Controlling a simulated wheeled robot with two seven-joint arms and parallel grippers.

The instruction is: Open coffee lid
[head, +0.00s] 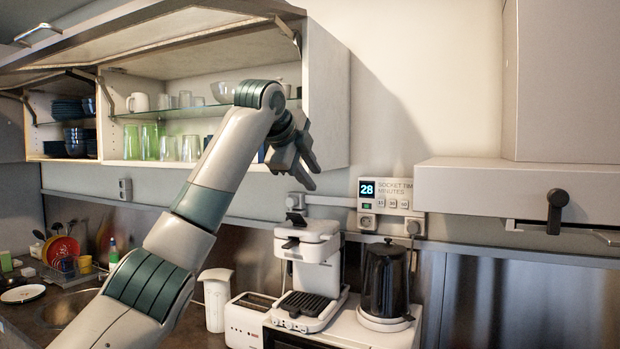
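The coffee maker (308,255) is white with a black drip grate. It stands on the counter appliance at centre. Its white top (312,229) looks closed, with a small black part (296,218) standing up at its back left. A dark handle sticks out at its front. My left gripper (313,180) is above the coffee maker in the picture, pointing down and right, apart from it. Its two fingers show a gap and nothing between them. My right gripper is out of view.
A black kettle (384,280) stands right of the coffee maker, and a toaster (250,318) stands left. A socket timer (385,195) is on the wall behind. An open wall cabinet (327,100) with glasses is behind my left arm. A grey hood (520,190) juts out at right.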

